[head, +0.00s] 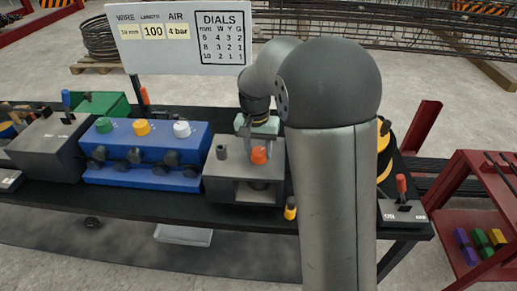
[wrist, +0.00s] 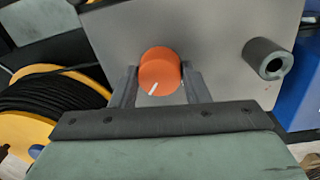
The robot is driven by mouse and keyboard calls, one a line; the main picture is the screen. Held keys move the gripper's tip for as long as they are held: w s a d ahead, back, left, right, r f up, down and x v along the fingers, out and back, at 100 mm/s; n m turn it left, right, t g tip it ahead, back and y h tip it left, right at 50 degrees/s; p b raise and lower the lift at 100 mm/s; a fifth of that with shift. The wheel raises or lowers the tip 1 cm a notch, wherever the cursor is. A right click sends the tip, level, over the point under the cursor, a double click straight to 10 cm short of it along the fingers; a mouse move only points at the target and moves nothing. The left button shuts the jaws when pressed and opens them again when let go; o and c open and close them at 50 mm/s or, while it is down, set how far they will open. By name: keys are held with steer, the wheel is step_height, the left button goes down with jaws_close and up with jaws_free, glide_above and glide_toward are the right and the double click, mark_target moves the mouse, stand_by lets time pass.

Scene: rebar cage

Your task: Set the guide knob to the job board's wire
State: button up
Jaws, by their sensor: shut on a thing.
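The orange guide knob (head: 259,155) sits on top of a grey machine (head: 225,178) at the middle of the bench. In the wrist view the orange knob (wrist: 158,68) is between the two fingers of my gripper (wrist: 159,76), which is shut on it. The knob's white pointer line points to the lower left in that view. I see no scale marks around it. The job board (head: 180,40) stands behind the bench; its wire card is small and seems to read 10 mm, beside 100 for length and 4 bar for air.
A blue box (head: 150,150) with green, yellow and white knobs stands left of the grey machine. A short dark tube (wrist: 268,58) stands on the machine near the knob. A yellow spool with black cable (wrist: 50,110) is close by. A lever box (head: 402,212) is at the right end.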

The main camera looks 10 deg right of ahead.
mark_target(256, 151)
steer(key=o, duration=1)
steer(key=shift+r, duration=0.1)
steer(key=r, duration=1.1)
steer(key=a+r+b, duration=0.1)
steer(key=r, duration=0.5)
steer(key=shift+w+r, duration=0.15)
steer(key=shift+w, duration=0.05)
steer(key=shift+d, duration=0.1)
steer(key=s+f+n, duration=0.1)
steer(key=s+f, duration=0.4)
steer(key=s, duration=0.4)
steer(key=s+f+n, duration=0.2)
steer(key=s+f, duration=0.4)
steer(key=s, duration=0.3)
steer(key=s+f+n, duration=0.2)
steer(key=s+f, duration=0.4)
steer(key=s, duration=0.3)
steer(key=shift+d+t+y, duration=0.3)
steer(key=shift+d+t, duration=0.05)
steer(key=shift+t, duration=0.05)
